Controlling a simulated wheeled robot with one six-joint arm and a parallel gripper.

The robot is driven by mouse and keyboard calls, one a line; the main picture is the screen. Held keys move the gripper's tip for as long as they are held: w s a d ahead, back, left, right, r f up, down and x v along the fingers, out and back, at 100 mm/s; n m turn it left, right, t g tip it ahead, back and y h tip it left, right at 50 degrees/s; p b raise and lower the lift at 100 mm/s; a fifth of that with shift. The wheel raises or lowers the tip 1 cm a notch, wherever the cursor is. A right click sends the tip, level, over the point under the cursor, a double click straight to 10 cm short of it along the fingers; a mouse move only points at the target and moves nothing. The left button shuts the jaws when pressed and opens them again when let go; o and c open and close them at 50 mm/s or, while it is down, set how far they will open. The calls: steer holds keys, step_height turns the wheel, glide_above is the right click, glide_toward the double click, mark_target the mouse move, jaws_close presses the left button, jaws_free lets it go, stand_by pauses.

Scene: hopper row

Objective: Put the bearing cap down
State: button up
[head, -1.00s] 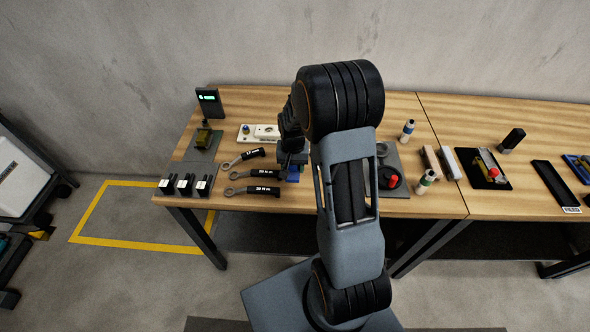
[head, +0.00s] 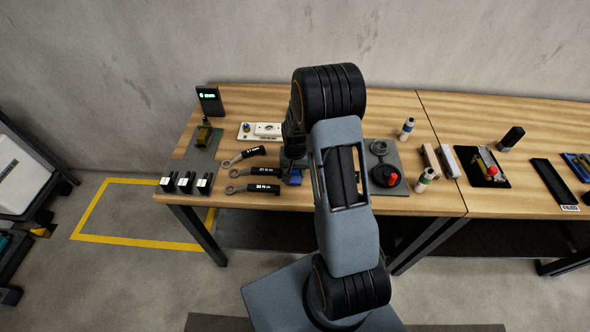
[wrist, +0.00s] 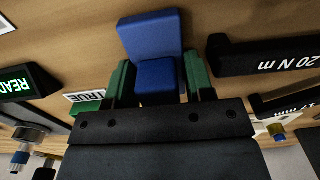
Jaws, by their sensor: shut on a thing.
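A blue, blocky part, apparently the bearing cap (wrist: 155,50), sits between the green fingertips of my gripper (wrist: 160,82) in the wrist view. The gripper is shut on it. In the head view a bit of the blue part (head: 294,177) shows below my dark gripper (head: 293,154), right of the wrench handles. My arm hides much of the area around it. Wood table top lies behind the part in the wrist view. I cannot tell whether the part touches it.
Several black-handled wrenches (head: 262,188) lie left of the gripper. A white plate with small parts (head: 246,138) is behind them. Black labelled blocks (head: 185,183) stand at the front left. A grey mat (head: 400,160) with a red-topped part (head: 386,176) and bottles (head: 407,129) are right of my arm.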

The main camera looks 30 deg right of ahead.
steer(key=o, duration=0.7)
steer(key=shift+f, duration=0.15)
steer(key=shift+o, duration=0.2)
steer(key=shift+r, duration=0.65)
step_height(320, 180, up, 11)
steer(key=shift+f+b, duration=0.2)
steer(key=shift+b, duration=0.25)
steer(key=s+a+r+n+t, duration=0.2)
steer(key=s+a+r+n, duration=0.1)
steer(key=s+r, duration=0.3)
steer(key=s+a+r+n+t, duration=0.2)
steer(key=s+a+r, duration=0.4)
steer(key=s, duration=0.4)
steer(key=shift+s+a+r+n, duration=0.35)
steer(key=shift+r+n, duration=0.15)
steer(key=shift+r, duration=0.1)
